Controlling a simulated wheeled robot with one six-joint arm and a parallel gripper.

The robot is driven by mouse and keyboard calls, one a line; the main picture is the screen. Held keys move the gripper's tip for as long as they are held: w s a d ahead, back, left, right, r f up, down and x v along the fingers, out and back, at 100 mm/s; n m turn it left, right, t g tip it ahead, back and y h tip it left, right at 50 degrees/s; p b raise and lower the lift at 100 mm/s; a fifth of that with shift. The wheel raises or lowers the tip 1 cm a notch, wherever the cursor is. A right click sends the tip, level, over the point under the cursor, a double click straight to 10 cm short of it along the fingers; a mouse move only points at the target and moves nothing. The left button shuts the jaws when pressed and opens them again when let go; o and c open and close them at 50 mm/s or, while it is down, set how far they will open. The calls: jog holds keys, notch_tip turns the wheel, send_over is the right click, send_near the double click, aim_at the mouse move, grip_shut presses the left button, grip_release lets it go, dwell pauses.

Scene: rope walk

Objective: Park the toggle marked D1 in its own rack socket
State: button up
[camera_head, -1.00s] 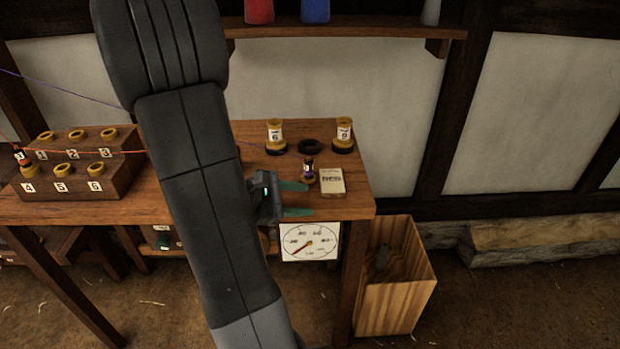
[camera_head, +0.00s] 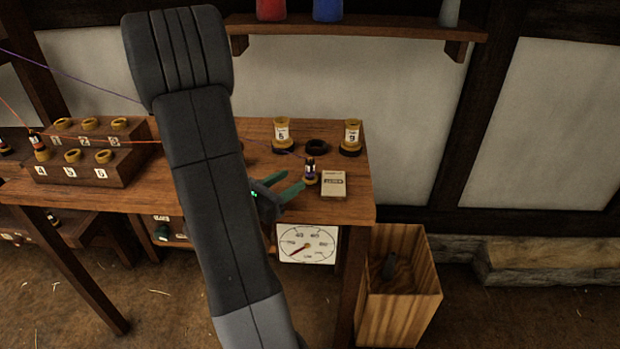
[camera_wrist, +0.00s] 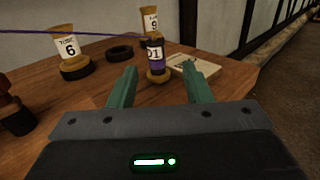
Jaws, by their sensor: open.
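The toggle marked D1 (camera_wrist: 156,57) stands upright on the bench in the wrist view, with a dark body, a white label and a purple band. It also shows in the head view (camera_head: 310,171), beside a small box. A purple cord runs to it from the left. My gripper (camera_wrist: 160,85) is open and empty, its green fingers pointing at D1, which stands just beyond the fingertips and between their lines. In the head view my gripper (camera_head: 299,184) is just left of D1. The socket rack (camera_head: 98,171) is at the left of the bench, with numbered sockets; one front-left socket holds a toggle (camera_head: 40,147).
Bobbins marked 6 (camera_wrist: 66,50) and 9 (camera_wrist: 149,20) stand on dark rings, with an empty dark ring (camera_wrist: 119,53) between them. A small box (camera_head: 334,184) lies right of D1. An orange cord crosses the rack. A wooden bin (camera_head: 405,300) stands right of the bench.

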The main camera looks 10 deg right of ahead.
aim_at(307, 168)
jog(key=shift+w+p+x, duration=0.25)
jog(key=shift+p+x, duration=0.15)
jog(key=shift+x, duration=3.85)
jog(key=shift+a, duration=0.2)
grip_shut()
